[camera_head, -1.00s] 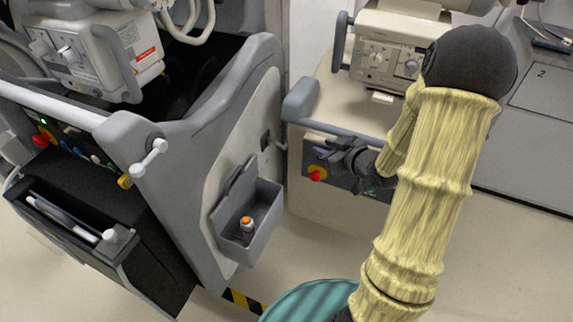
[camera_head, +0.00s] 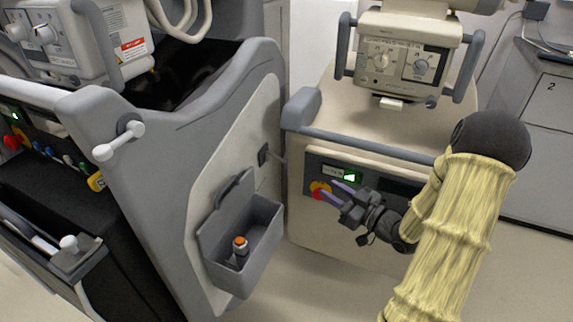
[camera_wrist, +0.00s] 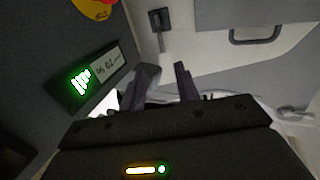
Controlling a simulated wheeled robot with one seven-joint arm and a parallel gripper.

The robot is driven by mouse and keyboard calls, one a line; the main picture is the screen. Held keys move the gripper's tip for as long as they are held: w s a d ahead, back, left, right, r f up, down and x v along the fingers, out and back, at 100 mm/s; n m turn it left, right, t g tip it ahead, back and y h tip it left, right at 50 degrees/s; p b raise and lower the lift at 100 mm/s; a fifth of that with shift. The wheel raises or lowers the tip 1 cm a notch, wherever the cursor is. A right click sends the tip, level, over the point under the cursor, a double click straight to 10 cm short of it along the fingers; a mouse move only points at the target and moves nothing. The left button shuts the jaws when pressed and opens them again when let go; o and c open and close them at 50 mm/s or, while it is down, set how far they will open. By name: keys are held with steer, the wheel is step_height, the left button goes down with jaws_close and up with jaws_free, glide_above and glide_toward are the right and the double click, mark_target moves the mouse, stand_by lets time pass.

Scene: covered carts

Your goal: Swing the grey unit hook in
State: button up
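The grey unit (camera_head: 240,85) stands at left with its side panel facing the gap between the carts. A small dark hook (camera_head: 264,155) is mounted on that panel, with a thin arm sticking out into the gap. The hook also shows at the top of the wrist view (camera_wrist: 160,20), beyond my fingers. My gripper (camera_head: 328,190) is in front of the beige cart's control panel, right of the hook and somewhat lower, apart from it. In the wrist view its two dark fingers (camera_wrist: 160,82) stand apart with nothing visible between them.
The beige cart (camera_head: 310,225) is close behind my gripper, with a handle bar (camera_head: 370,145), a red knob on yellow (camera_head: 320,190) and a lit display (camera_head: 342,175). An open grey bin (camera_head: 228,275) holding an orange-topped item (camera_head: 240,245) juts from the grey unit below the hook.

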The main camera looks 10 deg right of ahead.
mark_target(277, 157)
steer(key=b+x, duration=0.5)
steer(key=x, duration=1.2)
steer(key=shift+w+a, duration=0.15)
steer(key=shift+w, duration=0.05)
jaws_close()
